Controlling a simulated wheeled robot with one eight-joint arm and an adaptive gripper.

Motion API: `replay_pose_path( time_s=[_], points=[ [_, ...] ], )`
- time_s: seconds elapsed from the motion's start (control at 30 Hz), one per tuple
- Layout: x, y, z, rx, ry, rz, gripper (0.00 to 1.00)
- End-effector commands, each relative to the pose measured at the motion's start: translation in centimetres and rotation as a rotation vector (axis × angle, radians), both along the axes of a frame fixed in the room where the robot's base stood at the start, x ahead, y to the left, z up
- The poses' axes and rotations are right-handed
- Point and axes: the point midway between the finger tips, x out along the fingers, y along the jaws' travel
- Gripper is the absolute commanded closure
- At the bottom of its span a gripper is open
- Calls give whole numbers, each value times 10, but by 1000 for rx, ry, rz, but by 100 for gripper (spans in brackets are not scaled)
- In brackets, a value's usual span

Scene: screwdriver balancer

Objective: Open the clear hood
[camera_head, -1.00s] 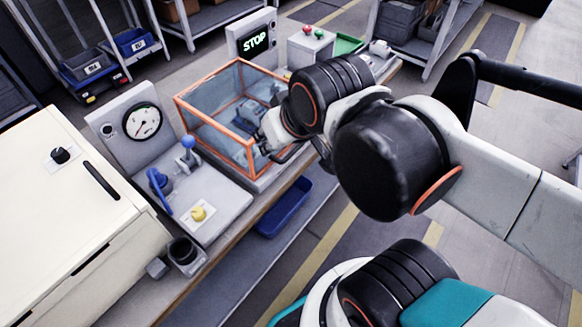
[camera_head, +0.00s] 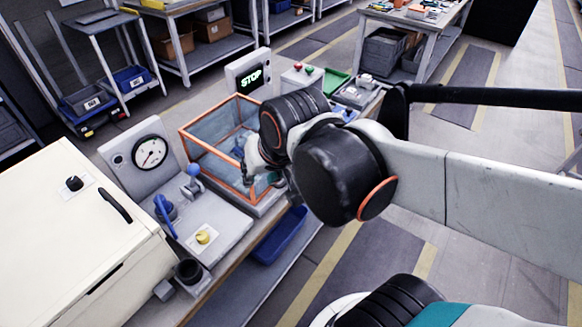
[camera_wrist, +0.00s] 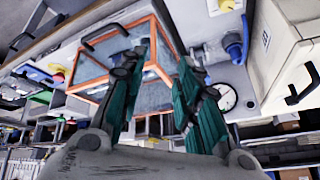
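The clear hood (camera_head: 207,163) is a see-through box with orange edges, and it looks shut on its grey base. In the wrist view the hood (camera_wrist: 88,69) shows at the upper left, with a dark bar handle (camera_wrist: 105,34) on its front. My gripper (camera_head: 262,184) is at the hood's front right side in the head view, partly hidden by my arm. In the wrist view my gripper (camera_wrist: 160,63) has its two teal fingers apart with nothing between them. The handle lies beyond the left finger, apart from it. My arm hides the hood's right side.
Left of the hood stands a panel with a gauge (camera_head: 150,152), a blue-knobbed lever (camera_head: 193,171) and a yellow knob (camera_head: 203,237). A blue bin (camera_head: 280,236) sits below the bench edge. Open floor lies to the right.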

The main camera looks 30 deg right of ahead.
Motion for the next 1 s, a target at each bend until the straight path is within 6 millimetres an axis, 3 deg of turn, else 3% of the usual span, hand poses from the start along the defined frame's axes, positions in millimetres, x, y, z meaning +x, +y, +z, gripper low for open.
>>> replay_pose_path(
  time_s=[0.17, 0.37, 0.47, 0.7, 0.83, 1.0],
  points=[
    [21, -4, 3, 97, 55, -173, 69],
    [46, -22, -9, 211, 137, -427, 69],
    [59, -46, -18, 261, 192, -563, 69],
    [76, -124, -34, 350, 320, -799, 69],
    [77, -144, -37, 373, 353, -846, 69],
    [78, -149, -44, 379, 363, -857, 69]
  ],
)
